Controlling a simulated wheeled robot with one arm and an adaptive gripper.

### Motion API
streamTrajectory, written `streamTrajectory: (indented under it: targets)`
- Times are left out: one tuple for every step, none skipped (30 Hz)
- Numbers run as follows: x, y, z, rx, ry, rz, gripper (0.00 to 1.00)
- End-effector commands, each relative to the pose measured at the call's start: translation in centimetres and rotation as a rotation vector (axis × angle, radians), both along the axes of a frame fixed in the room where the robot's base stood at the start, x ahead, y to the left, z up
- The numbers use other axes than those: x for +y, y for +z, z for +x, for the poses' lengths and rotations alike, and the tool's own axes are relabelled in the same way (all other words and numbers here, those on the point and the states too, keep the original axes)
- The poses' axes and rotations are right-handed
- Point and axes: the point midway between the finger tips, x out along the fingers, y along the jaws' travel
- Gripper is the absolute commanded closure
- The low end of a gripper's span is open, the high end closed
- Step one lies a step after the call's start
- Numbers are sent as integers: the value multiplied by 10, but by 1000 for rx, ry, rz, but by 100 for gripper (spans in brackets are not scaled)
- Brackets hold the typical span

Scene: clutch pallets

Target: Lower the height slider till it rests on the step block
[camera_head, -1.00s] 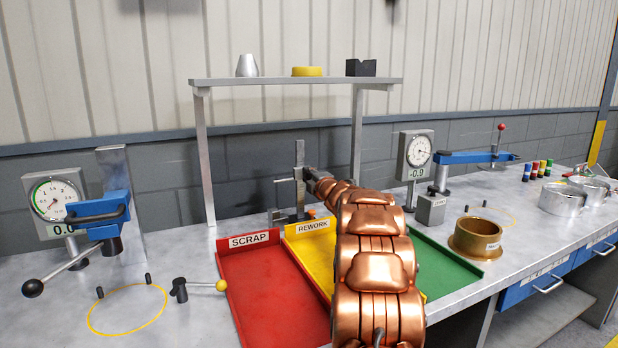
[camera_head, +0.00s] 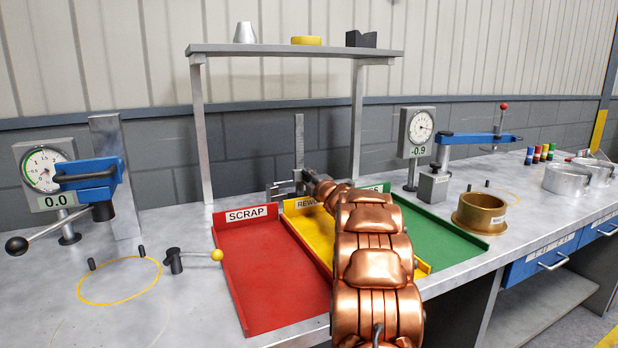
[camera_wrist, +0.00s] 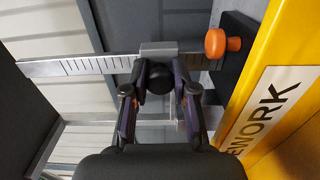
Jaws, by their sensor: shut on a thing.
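The height gauge's upright scale (camera_head: 299,140) stands behind the yellow tray; its graduations show in the wrist view (camera_wrist: 85,65). The silver height slider (camera_wrist: 172,48) sits low on the scale, close to the dark base (camera_wrist: 238,55). My gripper (camera_wrist: 158,88) is shut on the slider's black knob (camera_wrist: 155,79), one finger on each side. In the head view my gripper (camera_head: 312,184) is partly hidden by my copper arm. The step block cannot be made out clearly behind the tray wall and my gripper, so I cannot tell whether the slider touches it.
An orange knob (camera_wrist: 222,42) is on the gauge base. Red (camera_head: 265,280), yellow (camera_head: 303,235) and green (camera_head: 440,240) trays lie in front. A shelf (camera_head: 290,50) spans above. A dial gauge stands on each side, and a brass ring (camera_head: 480,214) to the right.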

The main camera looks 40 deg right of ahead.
Motion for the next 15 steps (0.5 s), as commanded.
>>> streamTrajectory:
  targets:
    - [3,-4,3,3,6,-1,100]
    - [3,-4,3,3,6,-2,100]
    - [3,-3,3,3,6,-2,100]
    - [3,-3,3,3,6,-2,100]
    - [3,-3,3,3,6,-2,100]
    - [3,-3,3,3,6,-2,100]
    - [3,-3,3,3,6,-2,100]
    - [3,-3,3,3,6,-2,100]
    - [3,-3,3,3,6,-2,100]
    - [3,-3,3,3,6,-2,72]
    - [3,-3,3,3,6,-2,69]
    - [3,-2,3,2,6,-3,65]
    - [3,-2,3,2,7,-3,62]
    - [3,-2,3,2,7,-3,58]
    - [3,-2,3,2,7,-3,54]
